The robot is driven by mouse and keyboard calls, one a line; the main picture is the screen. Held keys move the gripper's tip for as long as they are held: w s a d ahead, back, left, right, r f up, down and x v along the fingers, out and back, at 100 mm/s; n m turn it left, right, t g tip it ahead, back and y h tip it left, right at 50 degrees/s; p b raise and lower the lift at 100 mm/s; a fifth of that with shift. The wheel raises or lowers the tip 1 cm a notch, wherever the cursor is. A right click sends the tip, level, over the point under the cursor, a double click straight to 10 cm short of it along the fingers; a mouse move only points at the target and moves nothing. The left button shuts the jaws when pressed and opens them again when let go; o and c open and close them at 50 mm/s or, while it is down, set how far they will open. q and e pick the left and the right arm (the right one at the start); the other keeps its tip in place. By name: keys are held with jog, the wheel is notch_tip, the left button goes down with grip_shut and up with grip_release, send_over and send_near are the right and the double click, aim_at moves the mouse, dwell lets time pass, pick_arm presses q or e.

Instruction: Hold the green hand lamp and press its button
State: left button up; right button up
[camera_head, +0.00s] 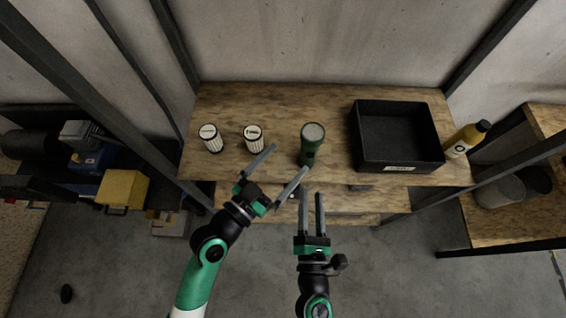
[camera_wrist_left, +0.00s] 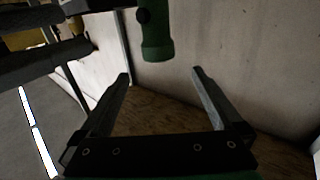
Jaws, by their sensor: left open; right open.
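The green hand lamp (camera_head: 310,146) stands upright on the wooden shelf, left of the black bin, with its pale round end up. In the left wrist view part of the green lamp (camera_wrist_left: 157,38) shows at the top, beyond the fingertips. My left gripper (camera_head: 290,160) is open and empty, its fingers pointing toward the lamp from the lower left; it also shows in the left wrist view (camera_wrist_left: 160,75). My right gripper (camera_head: 311,195) is open and empty, just below the lamp in the picture, in front of the shelf edge.
Two white ribbed cylinders (camera_head: 254,138) (camera_head: 210,138) stand left of the lamp. A black bin (camera_head: 398,170) sits to its right, and a yellow bottle (camera_head: 467,138) stands at the right end. Dark shelf posts (camera_head: 176,45) rise at both sides.

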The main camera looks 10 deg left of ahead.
aim_at(320, 126)
pick_arm(q)
jog(key=x, duration=1.1)
jog(key=shift+w+d+f, duration=0.2)
jog(key=shift+d, duration=0.1)
jog(key=c, duration=1.5)
pick_arm(e)
jog(key=shift+c, duration=0.3)
grip_shut()
